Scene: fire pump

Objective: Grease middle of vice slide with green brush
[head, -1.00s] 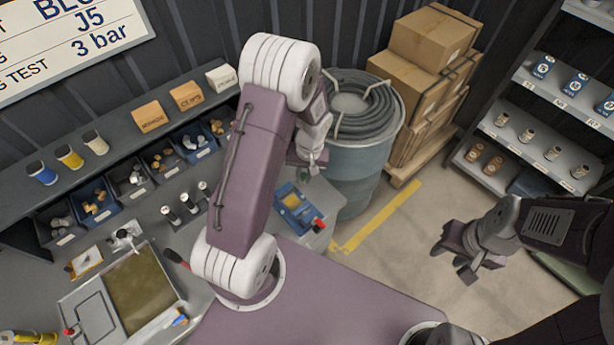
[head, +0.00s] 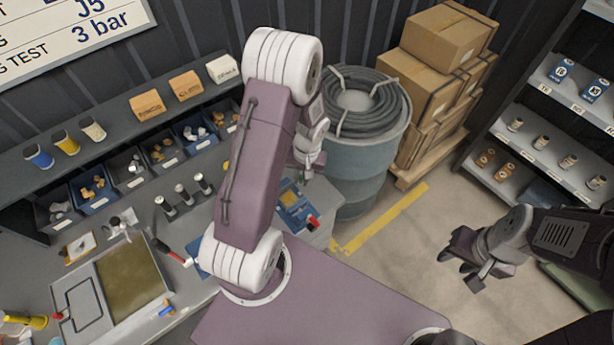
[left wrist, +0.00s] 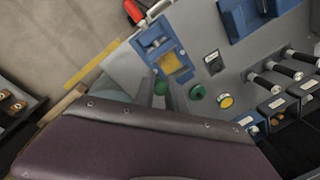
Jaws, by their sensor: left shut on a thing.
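The blue vice (head: 293,208) with a yellowish middle and a red handle stands at the bench's right end. It also shows in the left wrist view (left wrist: 160,45). My left gripper (head: 306,172) is above and just behind the vice in the head view, partly hidden by my arm. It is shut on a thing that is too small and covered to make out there. Small green round ends (left wrist: 160,88) show below the vice in the left wrist view; I cannot tell which belongs to the brush. My right gripper (head: 468,270) is open and empty over the floor.
Several parts bins (head: 130,172) and three black-topped cylinders (head: 184,195) stand left of my arm. A tray (head: 130,280) lies at the lower left. A blue barrel with a coiled hose (head: 365,165) stands close behind the vice. Shelves (head: 545,130) are at the right.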

